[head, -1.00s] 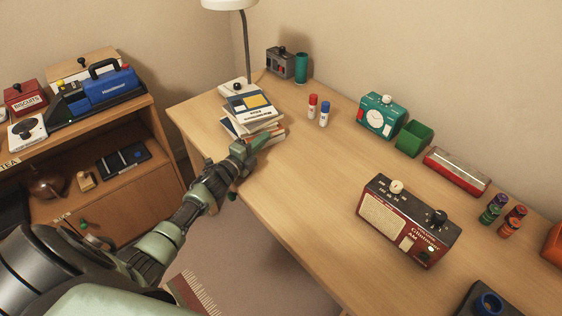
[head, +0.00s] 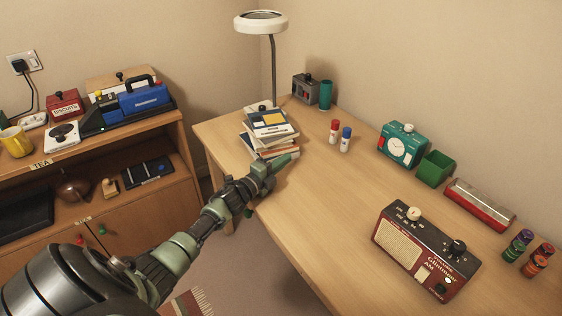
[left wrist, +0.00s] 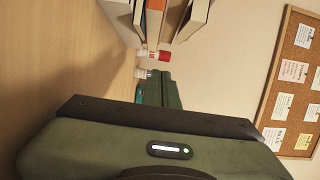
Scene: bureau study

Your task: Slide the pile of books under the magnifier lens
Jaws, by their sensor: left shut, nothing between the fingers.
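The pile of books (head: 268,128) stands near the far left corner of the desk, a little uneven, with a blue, white and yellow cover on top. It shows at the top of the left wrist view (left wrist: 157,20). The magnifier lens (head: 261,22) is a white ring on a thin dark stem, high above and behind the pile. My left gripper (head: 286,161) is shut and empty, low at the front right side of the pile. I cannot tell whether it touches the books. Its green fingers show in the left wrist view (left wrist: 162,92). My right gripper is not in view.
A grey box (head: 306,88) and teal cup (head: 326,95) stand behind. A teal clock (head: 402,144), green bin (head: 434,168) and radio (head: 420,250) are farther right. The desk's middle is clear.

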